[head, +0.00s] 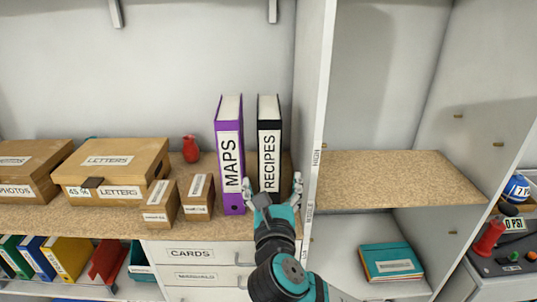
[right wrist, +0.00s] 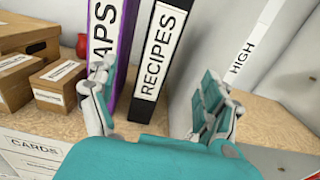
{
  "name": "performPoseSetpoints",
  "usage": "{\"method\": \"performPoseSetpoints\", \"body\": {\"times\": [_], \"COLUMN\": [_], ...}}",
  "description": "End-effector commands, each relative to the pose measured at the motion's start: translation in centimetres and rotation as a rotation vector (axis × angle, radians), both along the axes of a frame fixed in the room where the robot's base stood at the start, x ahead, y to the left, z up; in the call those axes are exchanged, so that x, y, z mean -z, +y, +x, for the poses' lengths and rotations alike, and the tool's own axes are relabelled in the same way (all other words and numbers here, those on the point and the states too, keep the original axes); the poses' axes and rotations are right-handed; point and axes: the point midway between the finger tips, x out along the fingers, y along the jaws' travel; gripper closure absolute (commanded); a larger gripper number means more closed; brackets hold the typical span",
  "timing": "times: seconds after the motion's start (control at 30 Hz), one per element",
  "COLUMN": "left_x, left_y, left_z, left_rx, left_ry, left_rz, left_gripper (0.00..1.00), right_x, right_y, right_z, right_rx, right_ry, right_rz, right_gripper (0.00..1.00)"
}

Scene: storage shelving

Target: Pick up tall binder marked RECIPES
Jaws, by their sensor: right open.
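The tall black binder marked RECIPES (head: 269,140) stands upright on the wooden shelf, beside the purple MAPS binder (head: 229,150) and left of the grey divider. In the right wrist view the RECIPES binder (right wrist: 160,55) stands in front of the fingers, a little left of the middle of the gap. My right gripper (head: 272,185) is open and empty in front of the binder's lower spine, one finger to each side. In the right wrist view the left finger is close to the MAPS binder (right wrist: 110,45). The foot of the RECIPES binder is hidden in the head view. My left gripper does not show.
The upright divider (head: 318,110) stands close on the right. Small cardboard boxes (head: 199,196) and a red vase (head: 190,149) are to the left. Drawers marked CARDS (head: 190,253) lie below the shelf. The right compartment's wooden shelf (head: 390,180) is bare.

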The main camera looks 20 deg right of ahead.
Motion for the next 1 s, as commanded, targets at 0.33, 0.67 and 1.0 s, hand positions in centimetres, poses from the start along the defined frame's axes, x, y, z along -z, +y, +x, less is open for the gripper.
{"method": "performPoseSetpoints", "body": {"times": [0.33,0.67,1.0], "left_x": [-1.0,-1.5,-2.5], "left_y": [0.0,0.0,0.0], "left_z": [0.0,0.0,0.0], "left_rx": [0.001,0.001,0.0], "left_ry": [0.001,0.001,0.001], "left_rz": [0.0,0.0,0.0], "left_gripper": [0.65,0.65,0.65], "right_x": [-0.2,-0.1,-0.3], "right_y": [-2.0,-3.1,-4.1], "right_z": [6.8,11.1,15.1], "right_rx": [0.003,0.0,0.002], "right_ry": [0.001,0.0,0.002], "right_rz": [-0.001,0.002,0.003], "right_gripper": [0.17,0.17,0.17]}}
